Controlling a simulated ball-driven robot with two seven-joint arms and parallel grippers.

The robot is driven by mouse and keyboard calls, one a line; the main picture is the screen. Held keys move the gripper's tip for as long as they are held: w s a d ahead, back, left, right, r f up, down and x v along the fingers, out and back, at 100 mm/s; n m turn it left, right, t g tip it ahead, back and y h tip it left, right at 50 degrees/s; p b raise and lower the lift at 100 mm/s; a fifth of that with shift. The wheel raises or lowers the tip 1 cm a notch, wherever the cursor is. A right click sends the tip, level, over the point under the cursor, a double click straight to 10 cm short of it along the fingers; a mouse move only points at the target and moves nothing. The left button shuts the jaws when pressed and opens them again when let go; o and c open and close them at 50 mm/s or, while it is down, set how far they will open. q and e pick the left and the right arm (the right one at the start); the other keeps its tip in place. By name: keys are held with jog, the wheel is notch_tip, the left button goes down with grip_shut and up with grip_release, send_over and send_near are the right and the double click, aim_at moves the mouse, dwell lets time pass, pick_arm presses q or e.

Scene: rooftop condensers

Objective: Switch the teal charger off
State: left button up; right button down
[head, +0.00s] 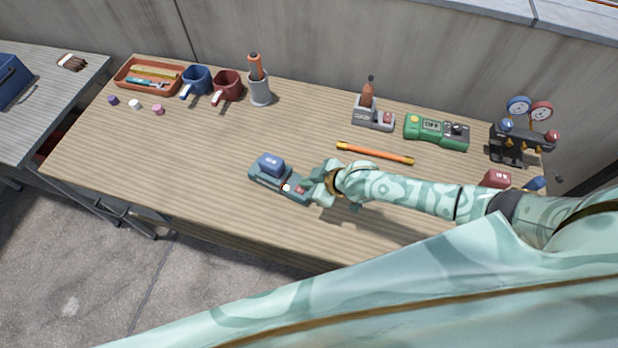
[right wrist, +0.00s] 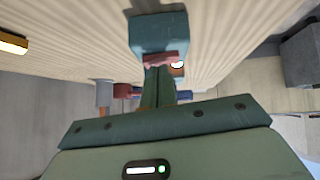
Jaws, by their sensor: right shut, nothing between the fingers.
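The teal charger (head: 262,182) lies near the middle of the wooden bench, with a blue battery block (head: 270,164) seated on its left part. On its right end are a small white light or knob (head: 287,187) and a red switch (head: 301,190). My right gripper (head: 314,194) is shut and empty at this right end. In the right wrist view the shut fingers (right wrist: 158,78) point at the charger (right wrist: 158,30), with the reddish switch (right wrist: 160,58) right at their tips. I cannot tell whether they touch it or which way it is tilted. My left gripper is out of view.
An orange bar (head: 375,153) lies behind my right arm on the bench (head: 200,150). A green device (head: 420,128) reading OFF, a grey stand (head: 372,118) and a gauge set (head: 507,150) stand farther back. Mugs and a tray (head: 125,85) are back left. The bench's left front is clear.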

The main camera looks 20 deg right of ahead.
jog(key=shift+r, duration=0.1)
jog(key=r+p, duration=0.1)
jog(key=p, duration=0.1)
jog(key=r+p, duration=0.3)
jog(key=r, duration=0.1)
jog(key=shift+s+p, duration=0.3)
jog(key=shift+p, duration=0.1)
jog(key=p+v, duration=0.1)
jog(key=v, duration=0.8)
jog(key=shift+f+p, duration=0.3)
jog(key=shift+s+d, duration=0.15)
